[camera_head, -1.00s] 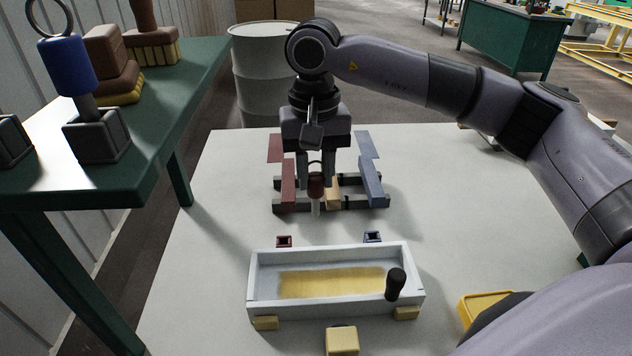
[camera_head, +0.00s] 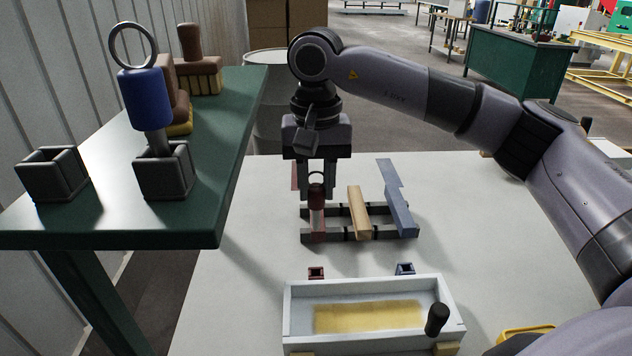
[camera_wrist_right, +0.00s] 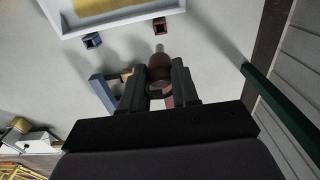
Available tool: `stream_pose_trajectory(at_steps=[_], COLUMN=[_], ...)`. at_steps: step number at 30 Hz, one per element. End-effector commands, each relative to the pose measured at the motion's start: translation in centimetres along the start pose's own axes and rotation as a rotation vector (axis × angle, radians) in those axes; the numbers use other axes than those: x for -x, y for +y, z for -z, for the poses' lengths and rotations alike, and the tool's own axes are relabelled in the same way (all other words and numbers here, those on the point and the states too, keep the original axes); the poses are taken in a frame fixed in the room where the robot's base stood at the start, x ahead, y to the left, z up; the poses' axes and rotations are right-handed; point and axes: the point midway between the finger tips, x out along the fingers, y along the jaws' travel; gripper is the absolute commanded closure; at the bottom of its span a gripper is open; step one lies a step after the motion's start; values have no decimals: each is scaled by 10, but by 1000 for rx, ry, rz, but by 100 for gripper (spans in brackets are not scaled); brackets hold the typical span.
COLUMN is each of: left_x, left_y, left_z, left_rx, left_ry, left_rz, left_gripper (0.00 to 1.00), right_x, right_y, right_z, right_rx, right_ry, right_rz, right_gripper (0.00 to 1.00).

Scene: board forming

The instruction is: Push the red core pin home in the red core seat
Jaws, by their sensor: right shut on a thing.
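My right gripper (camera_head: 316,188) is shut on the red core pin (camera_head: 317,202), which has a ring on top, a dark red body and a pale shaft pointing down. The pin hangs upright in front of the left end of the rack. The red core seat (camera_head: 316,272), a small square socket, sits on the white table nearer the camera, apart from the pin. In the right wrist view the pin (camera_wrist_right: 159,68) is between the fingers, and the red seat (camera_wrist_right: 160,24) lies beyond its tip. My left gripper is out of view.
A rack (camera_head: 378,234) carries red, wooden and blue strips. The blue seat (camera_head: 404,268) is right of the red one, both behind a white box (camera_head: 458,326) with a yellow floor patch. A green bench (camera_head: 120,238) at left holds a blue pin (camera_head: 147,100) in a grey holder.

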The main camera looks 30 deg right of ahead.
Motion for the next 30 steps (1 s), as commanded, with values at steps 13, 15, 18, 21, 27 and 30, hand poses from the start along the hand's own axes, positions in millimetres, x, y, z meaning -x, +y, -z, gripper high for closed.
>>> stream_pose_trajectory(at_steps=[13,15,18,21,27,30], left_x=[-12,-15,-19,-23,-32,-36], left_y=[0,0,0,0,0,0], left_z=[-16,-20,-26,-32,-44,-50], left_rx=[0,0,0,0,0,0], left_ry=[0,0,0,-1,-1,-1], left_rz=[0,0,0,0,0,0], left_gripper=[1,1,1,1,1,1], right_x=[-27,-34,-44,-54,-74,-84], right_y=[0,0,0,0,0,0], right_z=[0,0,0,0,0,0], right_rx=[1,0,0,0,0,0], right_ry=[-1,-1,0,-1,0,0], right_rz=[-1,-1,-1,-1,0,0], right_gripper=[100,100,100,100,100,100])
